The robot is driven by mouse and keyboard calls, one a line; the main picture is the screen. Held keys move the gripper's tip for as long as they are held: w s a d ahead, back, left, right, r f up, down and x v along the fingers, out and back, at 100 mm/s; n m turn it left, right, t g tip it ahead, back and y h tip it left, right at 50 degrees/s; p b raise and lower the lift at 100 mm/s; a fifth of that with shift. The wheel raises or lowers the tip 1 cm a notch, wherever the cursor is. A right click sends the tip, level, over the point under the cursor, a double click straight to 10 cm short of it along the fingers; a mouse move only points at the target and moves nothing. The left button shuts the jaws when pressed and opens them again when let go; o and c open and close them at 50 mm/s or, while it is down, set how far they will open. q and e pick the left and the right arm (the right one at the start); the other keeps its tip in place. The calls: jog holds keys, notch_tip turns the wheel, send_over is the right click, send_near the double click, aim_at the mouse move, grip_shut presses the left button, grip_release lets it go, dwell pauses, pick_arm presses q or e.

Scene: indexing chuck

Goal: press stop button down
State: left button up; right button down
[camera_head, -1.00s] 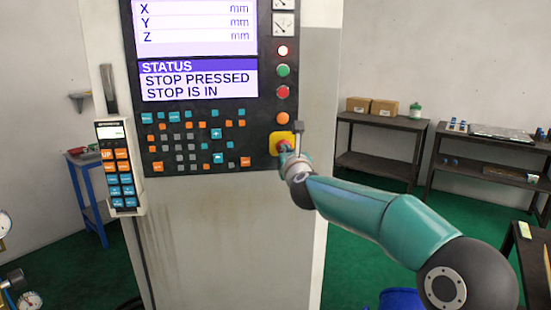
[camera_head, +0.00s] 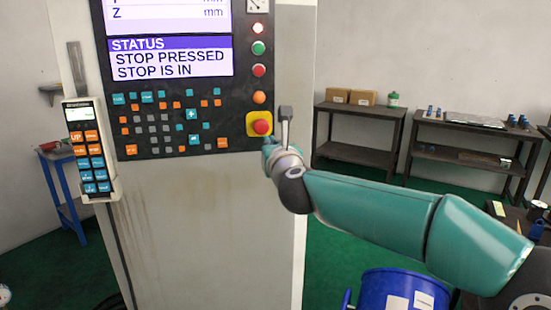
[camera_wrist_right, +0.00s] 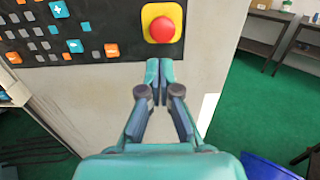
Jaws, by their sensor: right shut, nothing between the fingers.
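The red stop button (camera_head: 262,127) sits on a yellow plate at the lower right corner of the black control panel (camera_head: 180,110). The panel screen (camera_head: 170,58) reads "STOP PRESSED" and "STOP IS IN". The button also shows in the right wrist view (camera_wrist_right: 162,29), round and uncovered. My right gripper (camera_head: 268,143) is just below the yellow plate in the head view, partly hidden by its own wrist. In the right wrist view its fingertips (camera_wrist_right: 159,64) are together and empty, pointing up below the button, apart from it in the picture. My left gripper is not in view.
A handheld pendant (camera_head: 88,150) hangs at the cabinet's left side. A blue drum (camera_head: 400,290) stands at the lower right, under my right arm. Dark shelves (camera_head: 358,150) with boxes stand along the back wall. Green floor lies open between them.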

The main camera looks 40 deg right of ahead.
jog(key=shift+v, duration=2)
